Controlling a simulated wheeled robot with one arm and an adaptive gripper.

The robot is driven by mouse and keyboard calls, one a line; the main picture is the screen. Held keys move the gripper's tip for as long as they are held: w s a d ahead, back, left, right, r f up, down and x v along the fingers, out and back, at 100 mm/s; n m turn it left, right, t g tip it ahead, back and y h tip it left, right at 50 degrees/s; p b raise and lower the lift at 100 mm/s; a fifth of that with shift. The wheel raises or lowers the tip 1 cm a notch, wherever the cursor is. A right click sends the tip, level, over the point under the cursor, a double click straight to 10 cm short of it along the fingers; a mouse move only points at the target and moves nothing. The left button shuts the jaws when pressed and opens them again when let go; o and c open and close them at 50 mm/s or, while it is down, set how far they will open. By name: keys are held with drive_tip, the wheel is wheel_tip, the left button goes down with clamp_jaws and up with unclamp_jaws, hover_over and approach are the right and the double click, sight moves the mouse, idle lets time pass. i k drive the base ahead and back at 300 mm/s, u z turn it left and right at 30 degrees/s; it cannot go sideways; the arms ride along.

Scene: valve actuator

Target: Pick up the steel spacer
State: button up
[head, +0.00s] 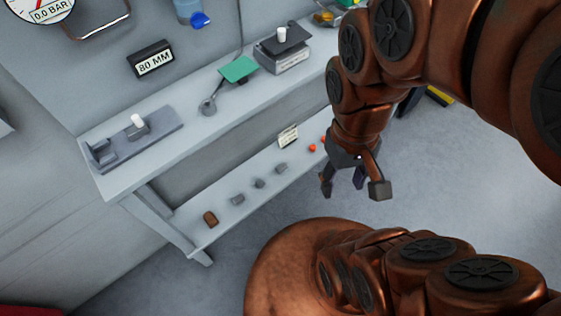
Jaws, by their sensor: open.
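Three small grey metal-looking blocks lie in a row on the lower shelf of the bench: a left one (237,199), a middle one (259,183) and a right one (280,168). I cannot tell which of them is the steel spacer. My gripper (353,189) points down with its dark fingers spread, empty. It appears in the picture to the right of the grey blocks, apart from them and touching nothing.
A brown block (210,218) and small red pieces (312,147) share the lower shelf with a small label card (288,136). The bench top (190,125) overhangs the shelf and holds a grey fixture (160,139), a green plate (239,68) and a block-shaped device (283,60).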

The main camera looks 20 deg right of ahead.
sight(280, 168)
drive_tip(key=z, duration=0.8)
drive_tip(key=k, duration=1)
drive_tip(key=u, duration=1.15)
drive_tip(key=i, duration=0.5)
